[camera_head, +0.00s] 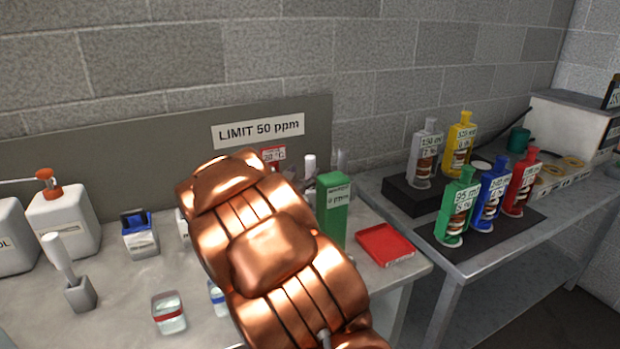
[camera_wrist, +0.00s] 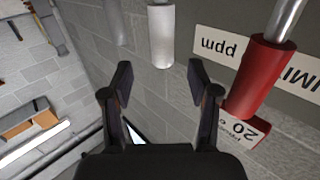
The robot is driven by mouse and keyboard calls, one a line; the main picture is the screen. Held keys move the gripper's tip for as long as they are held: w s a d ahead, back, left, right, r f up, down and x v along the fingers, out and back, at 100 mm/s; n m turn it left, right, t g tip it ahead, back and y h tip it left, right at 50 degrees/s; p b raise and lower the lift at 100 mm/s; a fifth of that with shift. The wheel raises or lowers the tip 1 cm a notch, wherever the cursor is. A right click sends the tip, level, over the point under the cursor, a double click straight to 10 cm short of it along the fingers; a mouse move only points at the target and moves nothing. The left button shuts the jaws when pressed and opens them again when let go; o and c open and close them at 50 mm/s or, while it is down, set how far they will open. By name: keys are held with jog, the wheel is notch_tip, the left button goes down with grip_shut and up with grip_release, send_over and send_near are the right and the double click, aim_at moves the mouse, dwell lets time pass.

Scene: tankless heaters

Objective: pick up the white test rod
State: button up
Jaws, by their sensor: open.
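A white rod (camera_wrist: 161,36), its upper end also visible in the head view (camera_head: 310,165), stands between a red one and a grey one. In the wrist view it lines up with the gap of my gripper (camera_wrist: 160,80), just beyond the fingertips. My gripper is open, with nothing between its fingers. In the head view my copper-coloured arm hides the gripper and the rod's lower part.
A red rod (camera_wrist: 262,75) with a 20 °C tag and a grey rod (camera_wrist: 115,22) flank the white one. A green box (camera_head: 333,210) and red tray (camera_head: 385,244) are close by. Another white-handled piece (camera_head: 60,258) stands in a grey holder at left.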

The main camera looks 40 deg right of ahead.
aim_at(309, 165)
jog(key=shift+p+x, duration=0.55)
jog(key=shift+x, duration=2.85)
jog(key=shift+w+a, duration=0.1)
jog(key=shift+w, duration=0.1)
grip_shut()
